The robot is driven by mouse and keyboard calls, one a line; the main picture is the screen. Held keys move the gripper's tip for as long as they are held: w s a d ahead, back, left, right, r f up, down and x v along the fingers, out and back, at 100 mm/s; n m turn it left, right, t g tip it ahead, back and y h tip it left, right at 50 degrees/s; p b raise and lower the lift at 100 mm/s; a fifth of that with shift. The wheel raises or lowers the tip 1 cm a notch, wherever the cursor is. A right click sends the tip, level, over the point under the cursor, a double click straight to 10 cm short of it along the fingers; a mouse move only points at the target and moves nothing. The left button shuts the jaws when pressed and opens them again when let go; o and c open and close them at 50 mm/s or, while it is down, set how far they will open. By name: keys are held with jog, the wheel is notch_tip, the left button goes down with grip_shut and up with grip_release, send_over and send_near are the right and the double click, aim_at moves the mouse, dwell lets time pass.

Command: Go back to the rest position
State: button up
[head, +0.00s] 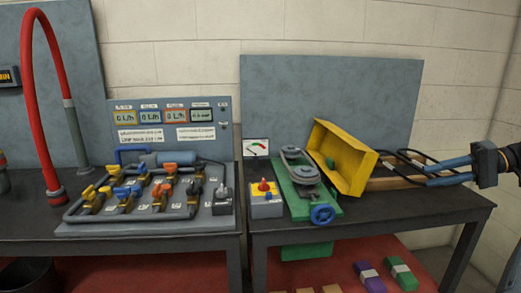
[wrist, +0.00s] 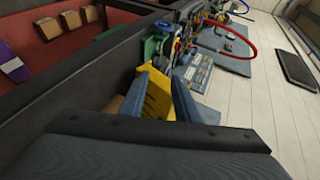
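My gripper (head: 428,174) is at the right of the head view, above the right end of the right-hand bench. Its two blue-grey fingers point left and stand apart, with nothing seen held between them. In the wrist view the gripper (wrist: 163,85) also shows its fingers spread. The yellow open box-like guard (head: 345,157) stands tilted on the bench, left of the fingertips and apart from them. It shows beyond the fingers in the wrist view (wrist: 157,103). Dark loops (head: 402,157) lie near the fingertips; whether they touch cannot be told.
A green machine with a blue handwheel (head: 322,214) and a control box (head: 265,198) stand left of the guard. The left bench holds a pipe-and-valve panel (head: 145,195) and a red hose (head: 36,60). Coloured blocks (head: 369,276) lie below on red. A wall board (head: 390,95) stands behind.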

jog(key=s+a+f+g+h+p, duration=0.1)
jog(key=s+a+f+g+h, duration=0.15)
jog(key=a, duration=0.85)
jog(key=s+a+f+g+h+p, duration=0.1)
jog(key=a+f+g+h, duration=0.15)
jog(key=a, duration=0.85)
jog(key=s+a+f+n+h+p, duration=0.1)
jog(key=s+a+f+h, duration=0.1)
jog(key=s+a, duration=0.5)
jog(key=s+a+f+n+h, duration=0.1)
jog(key=s+a+f+h, duration=0.2)
jog(key=s, duration=0.8)
jog(key=a+h, duration=0.2)
jog(key=a, duration=0.1)
jog(key=shift+s+a+n+h+p, duration=0.25)
jog(key=shift+a+n+h+p, duration=0.05)
jog(key=shift+a+p, duration=0.1)
jog(key=shift+a, duration=0.1)
